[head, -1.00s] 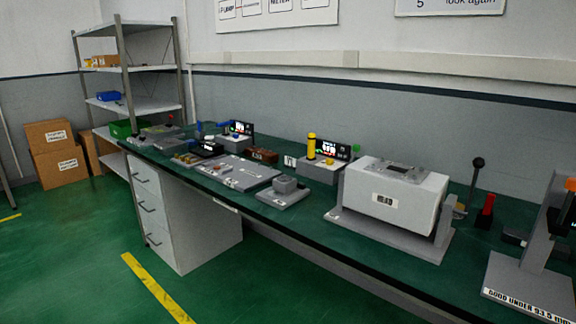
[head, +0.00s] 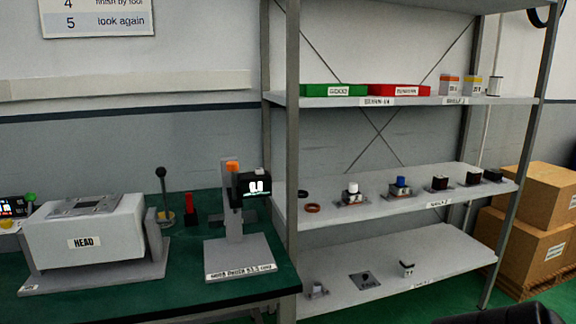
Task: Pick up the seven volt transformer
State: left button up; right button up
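Several small transformer-like parts stand in a row on the middle shelf of the rack: one with a white top (head: 353,193), one with a blue top (head: 400,187), and dark blocks (head: 439,183) to their right. Their markings are too small to read, so I cannot tell which is the seven volt transformer. A small block with a white top (head: 406,268) stands on the lower shelf. Neither of my grippers can be made out. A dark rounded shape at the bottom right edge is too cut off to identify.
The metal rack (head: 293,150) stands right of the green bench (head: 190,291). The bench holds a grey-white box labelled HEAD (head: 85,238) and a gauge stand (head: 240,255). Green (head: 333,90) and red (head: 399,90) bins sit on the upper shelf. Cardboard boxes (head: 535,236) stand at far right.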

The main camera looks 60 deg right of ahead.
aim_at(473, 178)
jog(key=l+z, duration=0.2)
jog(key=z, duration=0.55)
jog(key=l+z, duration=0.25)
jog(key=l, duration=0.15)
jog(key=l+z, duration=0.3)
jog(key=i+l+z, duration=0.15)
jog(key=l, duration=0.25)
jog(key=i+l+z, duration=0.15)
jog(key=l, duration=0.25)
jog(key=i+l+z, duration=0.1)
jog(key=l, duration=0.3)
jog(key=i+l, duration=0.2)
jog(key=l, duration=0.2)
jog(key=i+l, duration=0.15)
jog(key=l, duration=0.25)
jog(key=i+l, duration=0.15)
jog(key=l, duration=0.25)
jog(key=i+l+z, duration=0.1)
jog(key=l, duration=0.3)
jog(key=i+l, duration=0.25)
jog(key=l, duration=0.15)
jog(key=i+l, duration=0.15)
jog(key=l, duration=0.25)
